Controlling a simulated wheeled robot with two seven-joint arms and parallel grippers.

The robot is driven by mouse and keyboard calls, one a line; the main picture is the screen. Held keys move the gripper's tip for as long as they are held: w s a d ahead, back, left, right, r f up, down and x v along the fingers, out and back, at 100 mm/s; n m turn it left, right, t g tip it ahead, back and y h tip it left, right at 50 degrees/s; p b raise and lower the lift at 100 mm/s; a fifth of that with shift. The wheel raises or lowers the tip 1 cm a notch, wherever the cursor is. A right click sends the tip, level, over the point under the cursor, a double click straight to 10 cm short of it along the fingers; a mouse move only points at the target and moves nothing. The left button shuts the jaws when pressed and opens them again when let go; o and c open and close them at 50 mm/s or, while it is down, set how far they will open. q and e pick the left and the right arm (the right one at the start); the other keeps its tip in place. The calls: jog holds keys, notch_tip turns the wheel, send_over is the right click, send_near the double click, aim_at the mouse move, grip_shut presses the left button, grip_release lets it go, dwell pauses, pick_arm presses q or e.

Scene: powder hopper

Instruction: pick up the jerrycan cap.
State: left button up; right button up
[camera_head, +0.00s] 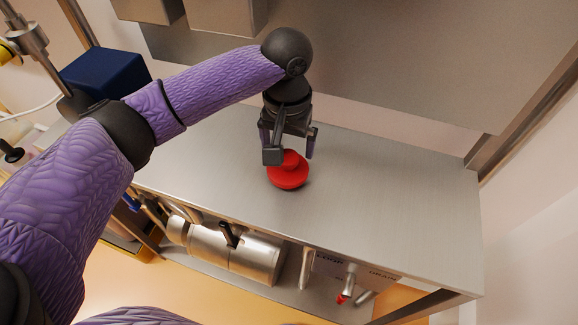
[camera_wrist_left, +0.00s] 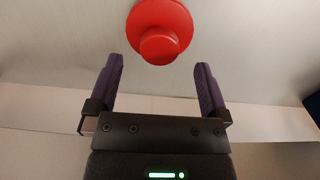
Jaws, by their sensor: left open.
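The red jerrycan cap (camera_head: 289,177) lies on the steel bench top (camera_head: 400,200), with its smaller round knob upward. My left gripper (camera_head: 290,152) is just above and behind it in the head view, its fingers pointing down and partly covering the knob. In the left wrist view the cap (camera_wrist_left: 160,30) lies beyond the fingertips, about centred between them. The left gripper (camera_wrist_left: 160,72) is open, with a wide empty gap between its two purple fingers. Contact between fingers and cap does not show. My right gripper is not seen.
A steel panel (camera_head: 400,60) rises behind the bench. A dark blue box (camera_head: 105,78) stands at the left behind my arm. Below the front edge are a metal cylinder (camera_head: 240,254) and a small red-tipped valve (camera_head: 346,286). The bench top right of the cap is clear.

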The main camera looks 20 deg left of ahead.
pick_arm(q)
notch_tip(320, 180, down, 4)
jog(key=shift+r+b, duration=0.1)
jog(key=shift+b, duration=0.8)
jog(key=shift+f, duration=0.35)
jog(key=shift+r, duration=0.2)
jog(key=c, duration=1.1)
notch_tip(320, 180, up, 10)
jog(key=p, duration=0.4)
jog(key=shift+f, duration=0.2)
jog(key=shift+c, duration=0.2)
notch_tip(320, 180, up, 7)
jog(key=p, duration=1)
send_over(288, 156)
jog(key=shift+f, duration=0.3)
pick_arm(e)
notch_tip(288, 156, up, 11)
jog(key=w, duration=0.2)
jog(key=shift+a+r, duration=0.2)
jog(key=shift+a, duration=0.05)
